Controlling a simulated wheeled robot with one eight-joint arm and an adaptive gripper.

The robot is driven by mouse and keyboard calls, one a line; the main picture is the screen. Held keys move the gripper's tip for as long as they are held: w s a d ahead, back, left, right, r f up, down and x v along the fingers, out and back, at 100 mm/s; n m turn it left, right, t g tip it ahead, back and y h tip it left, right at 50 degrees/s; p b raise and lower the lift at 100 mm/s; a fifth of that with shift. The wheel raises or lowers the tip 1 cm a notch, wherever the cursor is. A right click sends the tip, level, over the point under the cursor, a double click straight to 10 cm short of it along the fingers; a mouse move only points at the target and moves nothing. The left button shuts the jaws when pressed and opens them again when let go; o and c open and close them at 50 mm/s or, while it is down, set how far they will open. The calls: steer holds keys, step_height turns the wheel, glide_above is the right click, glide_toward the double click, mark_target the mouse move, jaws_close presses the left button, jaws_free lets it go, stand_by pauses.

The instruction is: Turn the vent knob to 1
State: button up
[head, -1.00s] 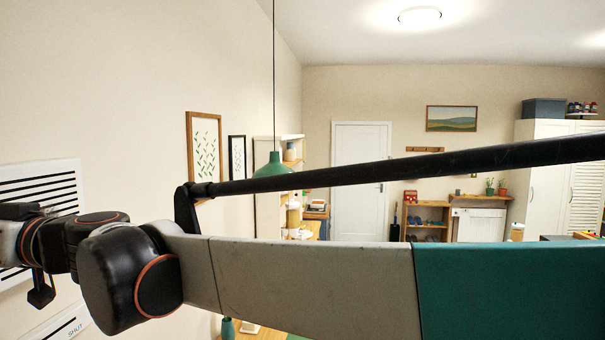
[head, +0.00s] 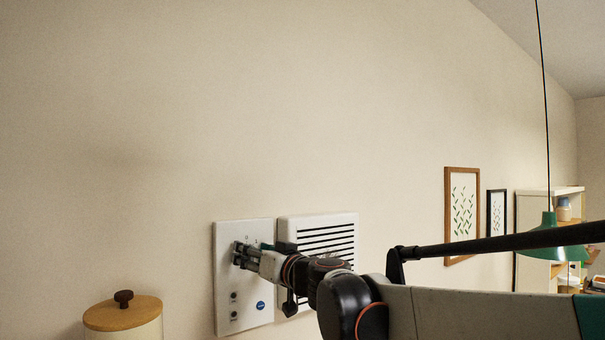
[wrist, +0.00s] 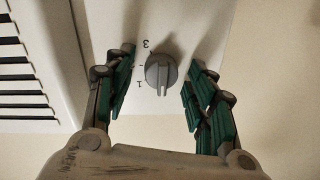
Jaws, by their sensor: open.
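The vent knob (wrist: 161,72) is a round grey dial with a raised grip on a white panel, seen in the wrist view. Printed marks run beside it, with a 3 above and a 1 below; the exact mark it points at is hard to tell. My gripper (wrist: 163,78) is open, with a green-padded finger on either side of the knob and a gap on both sides. In the head view my gripper (head: 240,254) is at the white control panel (head: 228,308) on the wall and hides the knob.
A white slatted vent (head: 335,232) is right beside the panel. A canister with a wooden lid (head: 123,312) stands at the lower left. Framed pictures (head: 462,215) and a green hanging lamp (head: 552,236) are further right. The wall above is clear.

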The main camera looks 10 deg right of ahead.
steer(key=shift+f, duration=0.1)
steer(key=shift+s, duration=0.25)
steer(key=c, duration=1.1)
steer(key=shift+w, duration=0.1)
steer(key=m+b, duration=0.3)
steer(key=m, duration=0.6)
steer(key=shift+m+t, duration=0.4)
